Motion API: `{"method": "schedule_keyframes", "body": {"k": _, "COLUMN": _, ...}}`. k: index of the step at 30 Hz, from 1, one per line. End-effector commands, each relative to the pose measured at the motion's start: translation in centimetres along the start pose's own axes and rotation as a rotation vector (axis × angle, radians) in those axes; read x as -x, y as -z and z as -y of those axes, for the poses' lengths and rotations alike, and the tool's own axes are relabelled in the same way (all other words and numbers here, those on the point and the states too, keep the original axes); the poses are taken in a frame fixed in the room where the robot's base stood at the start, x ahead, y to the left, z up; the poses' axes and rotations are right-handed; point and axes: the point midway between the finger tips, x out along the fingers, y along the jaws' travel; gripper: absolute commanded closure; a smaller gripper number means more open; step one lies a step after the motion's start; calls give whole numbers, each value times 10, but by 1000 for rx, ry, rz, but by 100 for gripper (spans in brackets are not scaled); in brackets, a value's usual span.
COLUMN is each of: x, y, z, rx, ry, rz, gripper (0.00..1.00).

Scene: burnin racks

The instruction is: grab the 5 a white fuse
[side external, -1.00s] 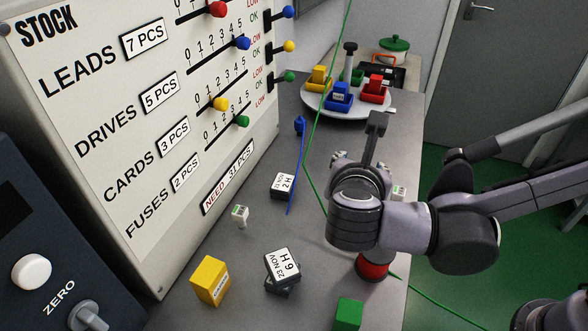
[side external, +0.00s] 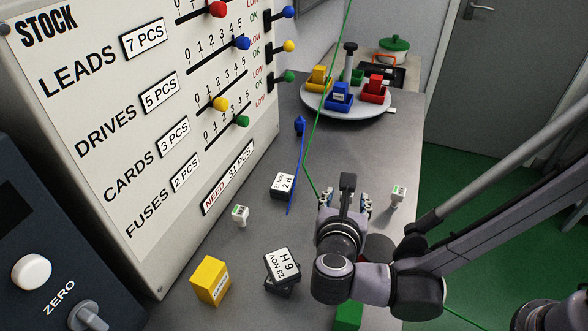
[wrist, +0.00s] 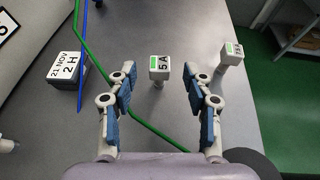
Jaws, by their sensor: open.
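The white fuse marked 5 A (wrist: 160,68), with a green patch on its top, stands upright on the grey bench in the wrist view. It appears between and just beyond the fingertips of my gripper (wrist: 160,85). My gripper is open and empty, its blue-padded fingers apart on either side. In the side external view my gripper (side external: 346,200) is over the bench, and the 5 A fuse seems hidden behind it. A second white fuse (wrist: 230,55) stands to the right; it also shows in the side view (side external: 398,196). Its marking is hard to read.
A green lead (wrist: 150,130) crosses the bench by the left finger. A black 2 H block (wrist: 66,68) and blue lead (wrist: 83,60) lie left. Another white fuse (side external: 240,215), a yellow block (side external: 211,281) and stacked black blocks (side external: 281,268) sit nearer the stock board (side external: 130,200).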

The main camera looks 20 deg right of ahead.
Motion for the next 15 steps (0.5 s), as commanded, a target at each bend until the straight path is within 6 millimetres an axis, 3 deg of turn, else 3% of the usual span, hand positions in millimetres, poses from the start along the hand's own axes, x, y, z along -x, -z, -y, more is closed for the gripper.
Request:
{"method": "schedule_keyframes", "body": {"k": 7, "x": -38, "y": 0, "z": 0, "rx": -1, "ry": 3, "rz": 0, "gripper": 49}}
{"method": "schedule_keyframes", "body": {"k": 15, "x": -46, "y": 0, "z": 0, "rx": 1, "ry": 0, "rz": 0, "gripper": 49}}
